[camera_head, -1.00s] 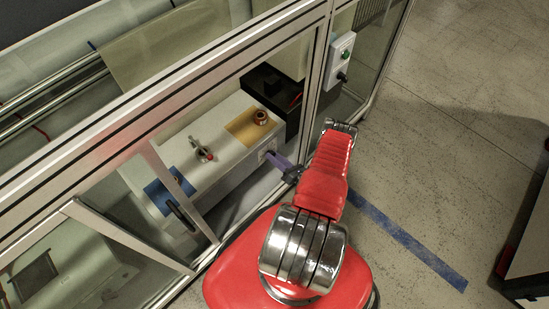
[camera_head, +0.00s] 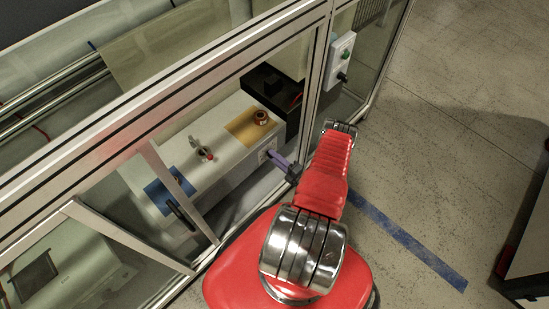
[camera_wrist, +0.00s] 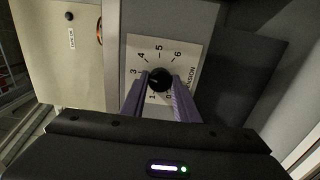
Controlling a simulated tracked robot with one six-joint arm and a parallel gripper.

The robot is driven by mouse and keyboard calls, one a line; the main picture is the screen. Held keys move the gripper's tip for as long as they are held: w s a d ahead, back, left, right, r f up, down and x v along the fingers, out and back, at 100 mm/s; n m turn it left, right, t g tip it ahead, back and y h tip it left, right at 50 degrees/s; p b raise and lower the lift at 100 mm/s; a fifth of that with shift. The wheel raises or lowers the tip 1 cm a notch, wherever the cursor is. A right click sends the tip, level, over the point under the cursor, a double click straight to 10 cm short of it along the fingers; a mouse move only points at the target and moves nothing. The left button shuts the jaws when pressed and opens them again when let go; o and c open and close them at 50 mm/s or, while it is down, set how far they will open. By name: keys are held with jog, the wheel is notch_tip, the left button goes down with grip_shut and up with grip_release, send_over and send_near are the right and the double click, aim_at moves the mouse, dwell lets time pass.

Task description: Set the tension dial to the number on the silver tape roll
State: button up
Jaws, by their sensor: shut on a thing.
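The tension dial is a black round knob (camera_wrist: 160,79) on a white plate (camera_wrist: 186,50) marked with numbers and the word TENSION, seen in the wrist view. The plate is also just visible on the front of the pale machine in the head view. My gripper (camera_wrist: 160,86) has purple fingers, one on each side of the knob, shut on it. The knob's pointer is too unclear to read. A small copper-brown roll (camera_head: 261,118) stands on a tan pad in the head view. I see no number on it, and cannot identify a silver tape roll.
My arm reaches through an opening in the metal-framed enclosure (camera_head: 322,75). A small lever with a red tip (camera_head: 208,156) and a blue pad (camera_head: 158,196) are on the machine top. A switch box (camera_head: 341,60) hangs on the frame. The floor to the right is mostly clear.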

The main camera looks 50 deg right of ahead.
jog(key=m, duration=1.3)
jog(key=shift+f, duration=0.15)
dwell(0.4)
jog(key=o, duration=1.1)
jog(key=shift+s+a, duration=0.1)
jog(key=shift+s, duration=6.8)
